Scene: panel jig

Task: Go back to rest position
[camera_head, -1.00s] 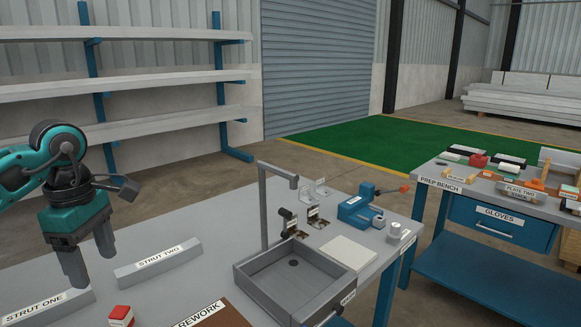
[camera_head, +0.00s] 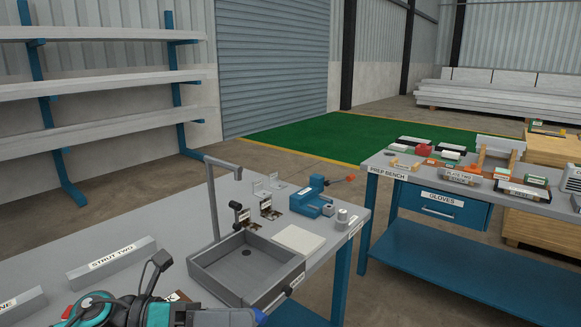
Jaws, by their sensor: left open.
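My left arm lies along the bottom edge of the head view, and its left gripper (camera_head: 222,318) is partly cut off there. Its fingers are too cut off to show much, and I see nothing held in it. It is in front of the grey sink-like tray (camera_head: 205,280) on the grey bench (camera_head: 130,234). My right gripper is not in view.
The strut two block (camera_head: 100,262) and part of another strut block (camera_head: 20,305) lie on the bench at left. A bent grey post (camera_head: 213,205), a blue vise (camera_head: 312,199) and a pale plate (camera_head: 299,240) are beyond my arm. The prep bench (camera_head: 385,162) stands at right.

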